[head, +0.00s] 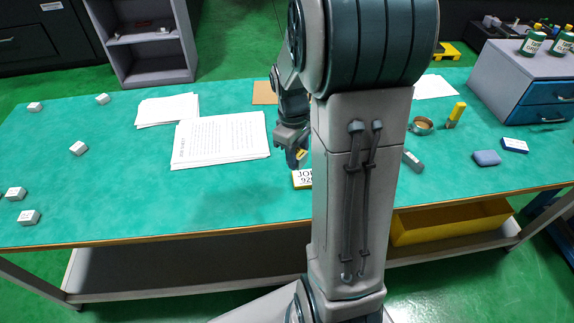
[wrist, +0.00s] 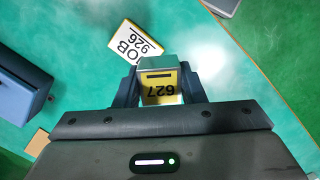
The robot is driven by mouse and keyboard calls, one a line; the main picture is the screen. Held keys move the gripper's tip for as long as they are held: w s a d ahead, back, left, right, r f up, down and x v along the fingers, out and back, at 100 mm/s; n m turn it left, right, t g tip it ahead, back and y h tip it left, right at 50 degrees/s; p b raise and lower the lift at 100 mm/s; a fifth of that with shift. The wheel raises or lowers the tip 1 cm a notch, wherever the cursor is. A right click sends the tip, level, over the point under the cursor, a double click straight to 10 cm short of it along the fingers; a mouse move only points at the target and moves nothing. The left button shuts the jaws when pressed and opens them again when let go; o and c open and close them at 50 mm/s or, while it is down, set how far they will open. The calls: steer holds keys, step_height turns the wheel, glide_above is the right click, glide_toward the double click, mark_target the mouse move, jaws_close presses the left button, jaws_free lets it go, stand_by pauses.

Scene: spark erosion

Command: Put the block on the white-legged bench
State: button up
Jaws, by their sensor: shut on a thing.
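My gripper (head: 293,150) is over the middle of the green-topped bench (head: 90,200). In the wrist view its fingers (wrist: 160,85) are shut on a small block (wrist: 162,92). In the head view only a yellow bit of the block (head: 300,154) shows at the fingers. The bench's visible legs look pale grey. A yellow and white JOB 926 plate (head: 302,180) lies on the bench near the gripper, and also shows in the wrist view (wrist: 130,42). My arm hides part of the bench.
Papers (head: 220,140) lie left of my gripper. Several small white blocks (head: 78,148) are on the left side. A drawer unit (head: 525,85), a tape roll (head: 421,126) and a blue item (head: 487,158) are on the right. The left front top has free room.

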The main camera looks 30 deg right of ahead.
glide_above(258, 198)
steer(key=f, duration=0.6)
steer(key=shift+w+f+p, duration=0.2)
steer(key=shift+f+p, duration=0.15)
steer(key=shift+f, duration=0.05)
steer(key=shift+a+f, duration=0.1)
steer(key=shift+f, duration=1.9)
steer(key=shift+f, duration=0.2)
steer(key=o, duration=1.1)
steer(key=shift+r, duration=0.1)
